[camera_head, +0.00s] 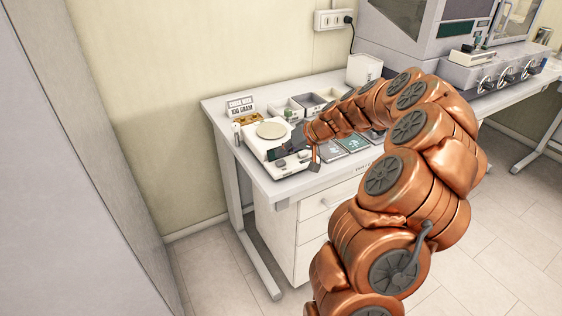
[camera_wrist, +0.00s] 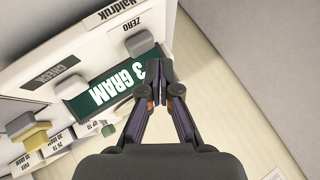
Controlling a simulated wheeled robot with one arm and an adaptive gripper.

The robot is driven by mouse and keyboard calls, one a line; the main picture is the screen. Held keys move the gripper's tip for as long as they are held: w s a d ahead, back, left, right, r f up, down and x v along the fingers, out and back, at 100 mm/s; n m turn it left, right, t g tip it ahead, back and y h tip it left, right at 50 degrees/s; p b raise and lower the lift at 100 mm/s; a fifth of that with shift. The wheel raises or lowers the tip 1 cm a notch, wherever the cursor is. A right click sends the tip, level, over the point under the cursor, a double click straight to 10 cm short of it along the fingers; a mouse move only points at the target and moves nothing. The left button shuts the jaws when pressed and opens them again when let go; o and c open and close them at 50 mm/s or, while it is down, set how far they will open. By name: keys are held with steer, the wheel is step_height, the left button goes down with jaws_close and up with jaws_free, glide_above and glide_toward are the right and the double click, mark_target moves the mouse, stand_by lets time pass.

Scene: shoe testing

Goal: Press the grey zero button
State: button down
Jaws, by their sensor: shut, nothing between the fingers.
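The grey zero button (camera_wrist: 140,46) shows near the top of the wrist view, beside the ZERO label (camera_wrist: 124,23) on the scale's white front. My gripper (camera_wrist: 158,70) is shut and empty, its fingertips together just below and right of that button. I cannot tell whether they touch the scale. The green display (camera_wrist: 100,97) reads 3 GRAM. Another grey button (camera_wrist: 71,86) sits beside the CHECK label (camera_wrist: 62,68). In the head view the white scale (camera_head: 252,143) stands on the bench with a round pale pan (camera_head: 271,130); my arm's end partly hides its front.
A 100 GRAM sign (camera_head: 241,108) stands behind the scale. Small open trays (camera_head: 288,108) and flat green cards (camera_head: 353,144) lie to its right. A grey machine (camera_head: 410,45) is at the back right. The bench's left edge (camera_head: 212,122) is close to the scale.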

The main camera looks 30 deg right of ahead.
mark_target(282, 162)
steer(key=shift+f+b, duration=0.95)
steer(key=shift+b, duration=0.4)
stand_by(1.0)
steer(key=shift+r, duration=0.95)
steer(key=shift+r, duration=0.1)
steer(key=shift+r+p, duration=0.3)
steer(key=shift+r, duration=2.1)
